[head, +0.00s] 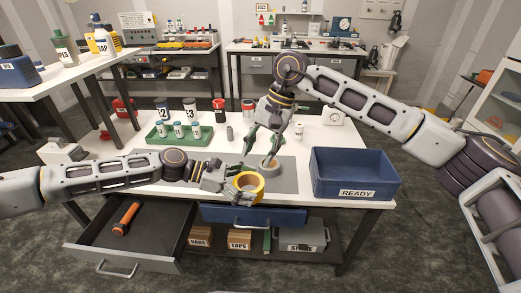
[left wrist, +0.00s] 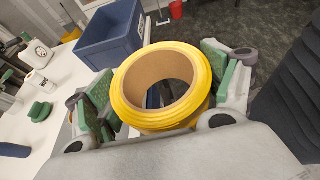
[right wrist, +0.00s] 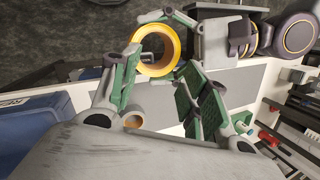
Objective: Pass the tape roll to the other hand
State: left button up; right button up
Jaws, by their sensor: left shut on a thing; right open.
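The yellow tape roll (head: 260,188) with a brown core is held by my left gripper (head: 236,186), just in front of the table's front edge. In the left wrist view the tape roll (left wrist: 165,120) sits between the two green-padded fingers. My right gripper (head: 260,150) is open and empty, pointing down over the table behind the roll. In the right wrist view the tape roll (right wrist: 174,50) is beyond the right fingertips; I cannot tell the exact gap. A smaller tan ring-shaped thing (head: 269,163) stands on the grey mat under the right gripper.
A blue READY bin (head: 356,181) stands at the right of the table. A green tray (head: 160,139) with several bottles stands behind my left arm. An open drawer (head: 90,236) with an orange-handled tool juts out at the lower left. A blue drawer (head: 285,217) is below the roll.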

aim_at(261, 182)
jog(key=shift+s+d+r+n+t+h, duration=0.15)
jog(key=shift+s+n+t+h, duration=0.1)
jog(key=shift+n+h, duration=0.5)
jog(key=shift+s+a+r+n+t+h, duration=0.1)
jog(key=shift+r+n+t+h, duration=0.15)
jog(key=shift+n+h, duration=0.45)
jog(key=shift+s+d+r+n+t+h, duration=0.1)
jog(key=shift+s+n+t+h, duration=0.25)
jog(key=shift+n, duration=0.6)
jog(key=shift+w, duration=0.15)
jog(key=shift+f, duration=6)
grip_shut()
pick_arm(q)
jog(key=o, duration=1)
jog(key=shift+c, duration=0.2)
